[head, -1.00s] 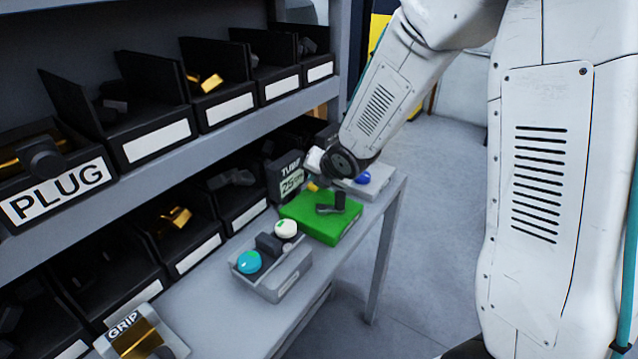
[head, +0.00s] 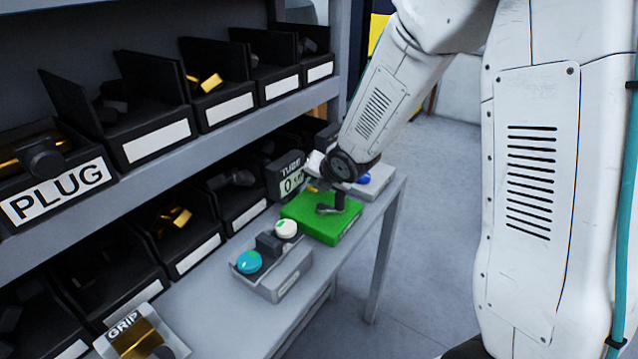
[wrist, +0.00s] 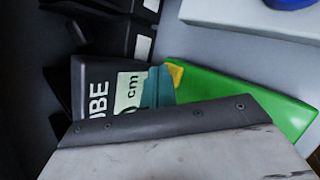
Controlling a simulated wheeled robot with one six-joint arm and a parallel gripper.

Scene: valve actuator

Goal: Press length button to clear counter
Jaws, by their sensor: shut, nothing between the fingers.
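The black tube counter (head: 290,178) stands on the lower shelf beside the green block. Its pale display reads 0, and the wrist view shows the counter (wrist: 90,75) close up with "cm" on the display. A small yellow piece (wrist: 176,74) shows at the counter's right side; I cannot tell whether it is the length button. My gripper (wrist: 158,88) is shut and empty, its teal tips right at the display's edge beside the yellow piece. Contact cannot be made out. In the head view my wrist hides most of the gripper.
A green block (head: 318,226) with a dark handle-like part lies just below my wrist. A grey box with a blue button (head: 363,178) is behind it. A grey box with teal and white buttons (head: 272,280) stands nearer. Black bins line the left; floor on the right is open.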

